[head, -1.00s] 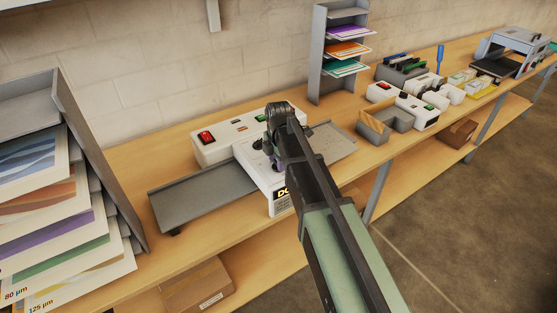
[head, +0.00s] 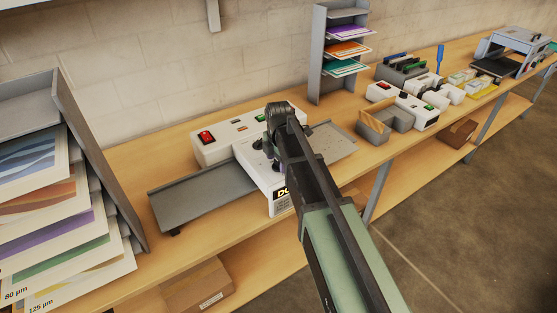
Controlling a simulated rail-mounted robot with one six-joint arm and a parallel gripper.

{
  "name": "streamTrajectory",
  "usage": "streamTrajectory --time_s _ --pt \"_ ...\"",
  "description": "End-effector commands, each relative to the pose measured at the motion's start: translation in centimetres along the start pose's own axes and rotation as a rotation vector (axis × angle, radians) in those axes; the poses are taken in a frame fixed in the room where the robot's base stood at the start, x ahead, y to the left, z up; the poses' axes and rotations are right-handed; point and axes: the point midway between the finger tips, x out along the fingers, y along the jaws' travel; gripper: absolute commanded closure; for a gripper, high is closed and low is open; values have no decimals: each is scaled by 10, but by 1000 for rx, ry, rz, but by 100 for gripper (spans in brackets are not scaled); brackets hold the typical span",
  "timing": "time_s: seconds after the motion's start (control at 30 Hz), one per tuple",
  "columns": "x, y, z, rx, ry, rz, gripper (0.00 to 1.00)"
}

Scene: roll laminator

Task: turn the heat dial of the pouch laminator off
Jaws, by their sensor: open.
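The white pouch laminator (head: 212,152) stands on the wooden bench left of centre, with a red rocker switch (head: 206,137) on its left top. A green button (head: 261,118) sits near the back of its top. The heat dial cannot be made out; my arm covers part of the laminator's top. My gripper (head: 272,160) points down close over the laminator's front middle, mostly hidden behind my own wrist. Its jaws are open, and I cannot tell whether they touch anything.
Grey trays (head: 200,190) extend left and right of the laminator. A rack of printed sheets (head: 70,210) stands at the left. A grey shelf unit (head: 318,60) stands behind. Other white machines (head: 410,106) and a grey bin (head: 372,135) are to the right.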

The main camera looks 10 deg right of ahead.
Motion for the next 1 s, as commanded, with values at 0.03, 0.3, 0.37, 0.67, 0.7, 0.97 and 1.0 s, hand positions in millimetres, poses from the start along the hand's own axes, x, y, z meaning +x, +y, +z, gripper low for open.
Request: streamTrajectory --time_s 0.03,0.3,0.37,0.67,0.7,0.97,1.0 --pt "-3 0 0 0 0 0 28" --pt "-53 0 0 0 0 0 28" --pt "-70 0 0 0 0 0 28" --pt "-111 0 0 0 0 0 28" --pt "-110 0 0 0 0 0 28" --pt "-108 0 0 0 0 0 28" --pt "-108 0 0 0 0 0 28"
